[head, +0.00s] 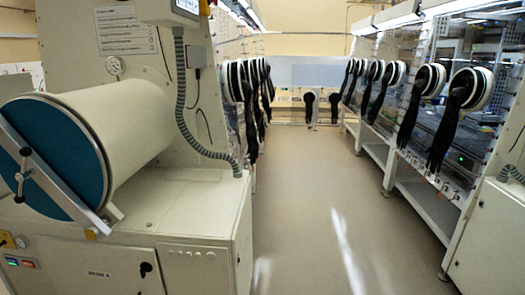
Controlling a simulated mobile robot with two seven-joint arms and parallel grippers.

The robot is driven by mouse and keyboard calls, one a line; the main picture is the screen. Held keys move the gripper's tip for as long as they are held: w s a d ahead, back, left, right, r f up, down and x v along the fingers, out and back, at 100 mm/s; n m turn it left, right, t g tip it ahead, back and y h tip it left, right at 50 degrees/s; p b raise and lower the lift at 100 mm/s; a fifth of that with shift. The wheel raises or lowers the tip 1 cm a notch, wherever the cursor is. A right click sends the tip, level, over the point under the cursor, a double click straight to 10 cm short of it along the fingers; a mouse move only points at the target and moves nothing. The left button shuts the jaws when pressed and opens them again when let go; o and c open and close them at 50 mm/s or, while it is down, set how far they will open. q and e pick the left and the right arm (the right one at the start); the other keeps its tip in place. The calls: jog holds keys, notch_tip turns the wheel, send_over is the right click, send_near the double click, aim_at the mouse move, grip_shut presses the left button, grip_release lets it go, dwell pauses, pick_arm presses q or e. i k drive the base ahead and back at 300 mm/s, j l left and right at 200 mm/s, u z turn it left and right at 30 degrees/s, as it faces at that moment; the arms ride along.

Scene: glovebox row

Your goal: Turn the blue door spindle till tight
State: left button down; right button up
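A blue round door (52,158) closes the near end of a large cream cylinder at the left. A grey metal bar (50,180) runs diagonally across the door. A small dark spindle handle (22,172) with rounded ends stands at the middle of the bar, roughly upright. How tight it is cannot be told. Neither of my grippers shows in the head view.
The cylinder (115,120) sits on a cream cabinet (200,225) with a grey hose above. Glovebox rows with black gloves (447,125) line both sides. The aisle floor (310,200) is clear down the middle.

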aim_at(22, 176)
jog(key=u, duration=1.5)
